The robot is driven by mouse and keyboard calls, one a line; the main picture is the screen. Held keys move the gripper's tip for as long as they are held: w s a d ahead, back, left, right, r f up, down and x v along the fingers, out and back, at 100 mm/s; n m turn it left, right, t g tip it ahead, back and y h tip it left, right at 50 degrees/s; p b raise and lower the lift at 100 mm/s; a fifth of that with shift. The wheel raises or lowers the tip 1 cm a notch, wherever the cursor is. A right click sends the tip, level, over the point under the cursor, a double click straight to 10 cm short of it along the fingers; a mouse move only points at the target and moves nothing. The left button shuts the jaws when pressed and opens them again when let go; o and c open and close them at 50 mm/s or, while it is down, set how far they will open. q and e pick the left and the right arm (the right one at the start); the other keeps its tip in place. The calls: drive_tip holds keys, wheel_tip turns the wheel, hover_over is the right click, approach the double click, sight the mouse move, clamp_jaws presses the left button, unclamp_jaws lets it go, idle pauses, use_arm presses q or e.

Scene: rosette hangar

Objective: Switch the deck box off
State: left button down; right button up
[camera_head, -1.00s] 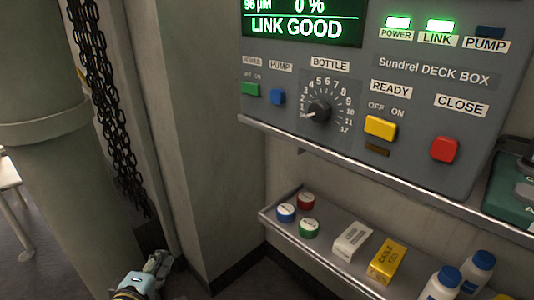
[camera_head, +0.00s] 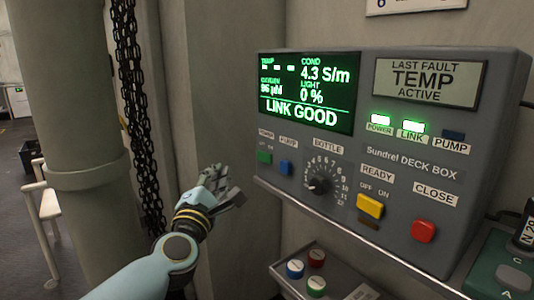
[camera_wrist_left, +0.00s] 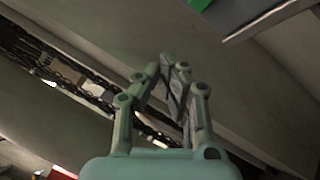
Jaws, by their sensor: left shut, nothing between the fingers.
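The grey deck box (camera_head: 400,185) is on the wall at the right of the head view. Its green screen (camera_head: 308,92) reads LINK GOOD, and the POWER (camera_head: 380,119) and LINK (camera_head: 412,126) lamps are lit green. The PUMP lamp (camera_head: 453,135) is dark. A green power switch (camera_head: 265,157) sits at the panel's lower left, beside a blue pump button (camera_head: 286,168). My left gripper (camera_head: 232,192) is shut and empty, left of and a little below the green switch, apart from the box. It also shows shut in the left wrist view (camera_wrist_left: 175,70). My right gripper is not in view.
The box also carries a bottle dial (camera_head: 319,186), a yellow switch (camera_head: 370,206) and a red CLOSE button (camera_head: 423,231). A metal rail runs along its lower edge. A shelf (camera_head: 290,282) with coloured caps is below. Chains (camera_head: 135,120) and a pillar (camera_head: 75,120) stand left.

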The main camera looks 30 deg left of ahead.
sight(264, 157)
use_arm(q)
drive_tip(key=w+d+b, duration=0.2)
drive_tip(key=w, duration=0.6)
drive_tip(key=shift+w+d, duration=0.15)
drive_tip(key=shift+w, duration=0.1)
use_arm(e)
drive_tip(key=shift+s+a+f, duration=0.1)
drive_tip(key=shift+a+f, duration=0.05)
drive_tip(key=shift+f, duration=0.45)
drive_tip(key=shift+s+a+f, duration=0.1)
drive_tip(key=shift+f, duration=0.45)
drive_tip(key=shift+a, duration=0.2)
